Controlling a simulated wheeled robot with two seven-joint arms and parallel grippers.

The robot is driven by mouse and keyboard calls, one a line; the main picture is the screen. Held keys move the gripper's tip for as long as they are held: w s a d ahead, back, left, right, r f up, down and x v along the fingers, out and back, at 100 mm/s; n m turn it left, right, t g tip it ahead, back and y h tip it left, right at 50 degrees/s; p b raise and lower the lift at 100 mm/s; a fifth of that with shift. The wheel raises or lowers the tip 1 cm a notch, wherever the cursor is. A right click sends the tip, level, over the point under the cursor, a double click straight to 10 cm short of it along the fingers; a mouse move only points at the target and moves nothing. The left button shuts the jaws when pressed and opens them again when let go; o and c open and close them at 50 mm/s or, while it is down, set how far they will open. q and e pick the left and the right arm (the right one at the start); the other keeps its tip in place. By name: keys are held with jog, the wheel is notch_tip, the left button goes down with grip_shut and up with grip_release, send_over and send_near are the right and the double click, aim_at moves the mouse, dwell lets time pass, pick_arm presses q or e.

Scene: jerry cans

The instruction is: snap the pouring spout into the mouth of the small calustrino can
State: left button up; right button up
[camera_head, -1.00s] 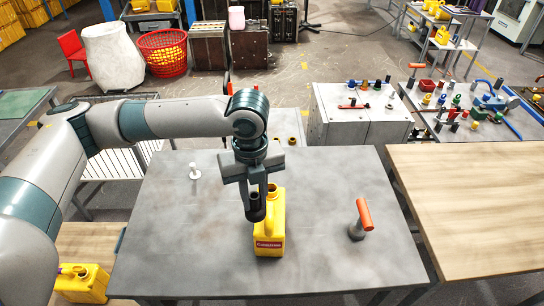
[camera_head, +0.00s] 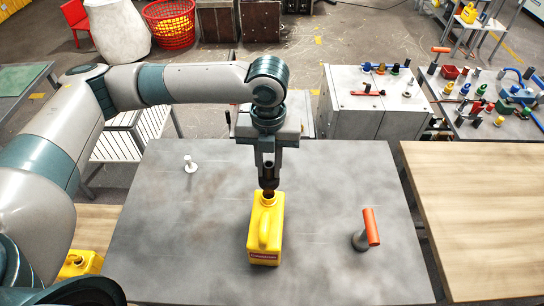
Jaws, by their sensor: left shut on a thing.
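The small yellow can (camera_head: 265,236) with a red label stands upright on the grey table, its handle toward me and its mouth (camera_head: 268,197) at the far end. My left gripper (camera_head: 269,165) points straight down above the mouth. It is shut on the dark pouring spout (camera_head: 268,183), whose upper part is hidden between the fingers. The spout's lower end is in line with the mouth, at or just above its rim; I cannot tell whether they touch. My right gripper is not in view.
An orange-handled tool (camera_head: 369,228) stands on the grey table (camera_head: 180,250) to the right, and a small white stand (camera_head: 190,164) at the back left. Another yellow can (camera_head: 79,264) is at lower left. A wooden table (camera_head: 480,210) adjoins on the right.

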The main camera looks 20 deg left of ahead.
aim_at(268, 179)
pick_arm(q)
jog(key=shift+s+r, duration=0.15)
jog(key=shift+s, duration=0.3)
jog(key=shift+w+p, duration=0.2)
jog(key=shift+p, duration=0.4)
jog(key=shift+f+b, duration=0.45)
jog(key=shift+f, duration=0.25)
jog(key=shift+f+b, duration=0.35)
jog(key=shift+f, duration=1.1)
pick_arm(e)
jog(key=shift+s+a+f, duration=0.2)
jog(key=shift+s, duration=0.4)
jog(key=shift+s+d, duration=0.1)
pick_arm(q)
jog(key=shift+p, duration=0.35)
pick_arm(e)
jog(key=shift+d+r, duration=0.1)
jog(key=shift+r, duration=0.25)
